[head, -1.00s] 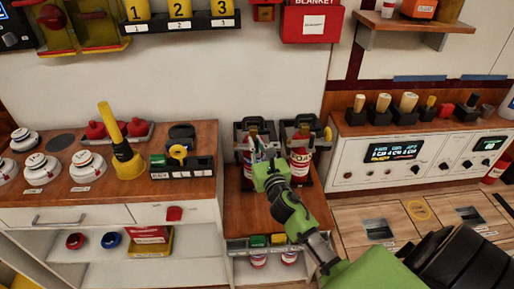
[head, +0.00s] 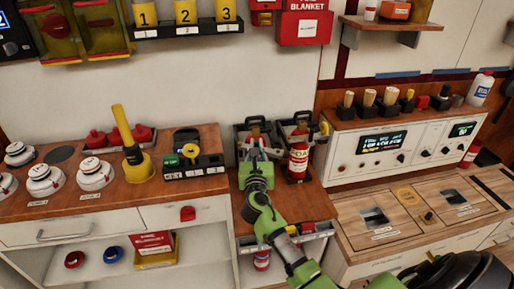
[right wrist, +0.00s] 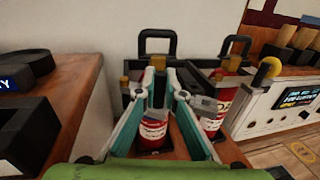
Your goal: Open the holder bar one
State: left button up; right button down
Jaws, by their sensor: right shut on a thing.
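Two red extinguishers stand side by side in black holders on a wooden top. The right extinguisher (head: 298,160) shows clearly, and a bar with a yellow knob (right wrist: 270,66) is beside it. The left extinguisher (right wrist: 153,131) is partly hidden behind my right gripper (head: 258,152). The left holder's black loop (right wrist: 157,38) rises behind it. In the right wrist view my right gripper (right wrist: 166,80) has its teal fingers close together at the left holder's front, shut on what looks like holder bar one. The bar itself is mostly hidden by the fingers. My left gripper is not in view.
To the left, a wooden counter holds white domed devices (head: 94,172), a yellow cone-shaped tool (head: 133,155) and a black tray (head: 190,160). To the right stands a white control panel (head: 375,145). A small rack (head: 310,232) is below the holders' front edge.

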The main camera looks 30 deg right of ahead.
jog(key=c, duration=2.1)
grip_release()
jog(key=v, duration=1.2)
